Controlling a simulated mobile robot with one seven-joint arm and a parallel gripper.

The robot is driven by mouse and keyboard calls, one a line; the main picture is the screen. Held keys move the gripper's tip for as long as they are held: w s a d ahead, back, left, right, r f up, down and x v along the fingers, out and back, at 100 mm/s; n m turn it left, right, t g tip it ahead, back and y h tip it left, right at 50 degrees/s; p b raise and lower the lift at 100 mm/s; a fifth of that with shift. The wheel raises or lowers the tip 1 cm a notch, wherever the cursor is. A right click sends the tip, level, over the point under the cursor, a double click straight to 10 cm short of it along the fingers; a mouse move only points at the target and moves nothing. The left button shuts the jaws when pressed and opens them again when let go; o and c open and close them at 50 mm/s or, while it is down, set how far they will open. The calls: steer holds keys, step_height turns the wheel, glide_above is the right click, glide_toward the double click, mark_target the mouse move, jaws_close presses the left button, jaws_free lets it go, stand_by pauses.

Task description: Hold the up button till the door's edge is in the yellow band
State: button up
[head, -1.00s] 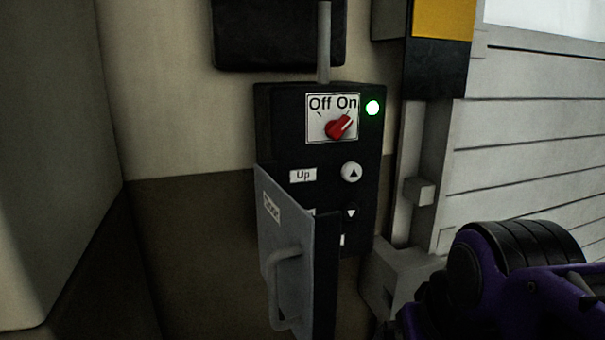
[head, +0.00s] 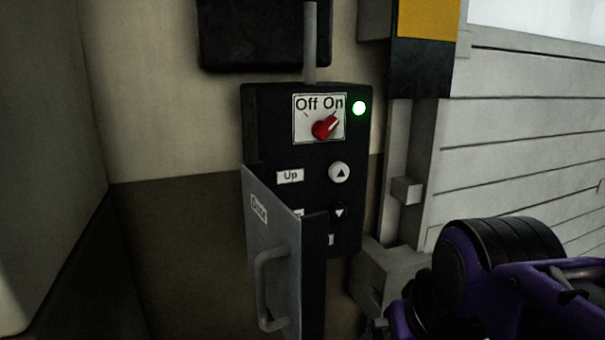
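The black control box (head: 262,140) hangs on the wall at the centre. The red switch knob (head: 326,126) points toward "On", and the green lamp (head: 359,108) is lit. The slatted grey door (head: 520,150) is at the right. A yellow band (head: 428,18) marks the post at its left, above a black part. My purple and black arm is at lower right; my gripper is not in view.
The box's grey hinged cover (head: 270,225) stands open toward me, with a handle (head: 268,290), and hides part of the lower box. A grey block (head: 406,190) sits on the door rail. A dark panel (head: 262,35) is above the box.

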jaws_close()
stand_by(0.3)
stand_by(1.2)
